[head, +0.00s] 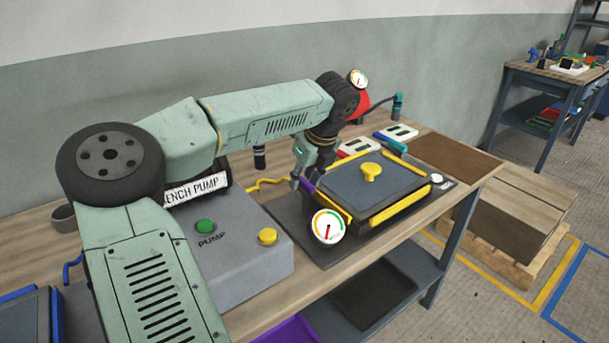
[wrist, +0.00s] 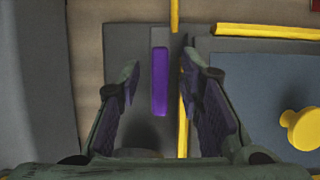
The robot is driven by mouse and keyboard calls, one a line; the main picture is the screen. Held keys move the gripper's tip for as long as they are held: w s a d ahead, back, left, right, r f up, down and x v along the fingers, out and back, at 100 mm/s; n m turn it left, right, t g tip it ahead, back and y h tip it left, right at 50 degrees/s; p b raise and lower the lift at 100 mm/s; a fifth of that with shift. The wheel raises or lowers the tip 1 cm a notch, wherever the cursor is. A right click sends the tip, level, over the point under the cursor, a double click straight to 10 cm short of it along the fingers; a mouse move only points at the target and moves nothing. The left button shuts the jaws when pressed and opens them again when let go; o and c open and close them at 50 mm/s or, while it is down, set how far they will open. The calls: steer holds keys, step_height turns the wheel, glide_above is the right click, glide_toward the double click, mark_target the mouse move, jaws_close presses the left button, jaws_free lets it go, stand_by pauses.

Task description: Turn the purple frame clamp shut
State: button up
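The purple frame clamp (wrist: 159,82) is a narrow bar at the left edge of the mould. In the wrist view it lies lengthwise between my two fingers, with a gap on each side. My gripper (wrist: 160,78) is open around it, and I see no contact. In the head view the purple clamp (head: 309,187) shows just below my gripper (head: 301,181), partly covered by the fingers. The mould (head: 365,190) has a blue-grey top, yellow edge bars and a yellow knob (head: 371,172). How high the fingertips are above the clamp is hard to tell.
The grey pump box (head: 228,250) stands left of the mould, with a green and a yellow button. A round gauge (head: 327,227) is at the mould's front corner. A teal clamp (head: 391,144) and white panels (head: 398,132) are behind it.

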steer(key=shift+c, duration=0.3)
jaws_close()
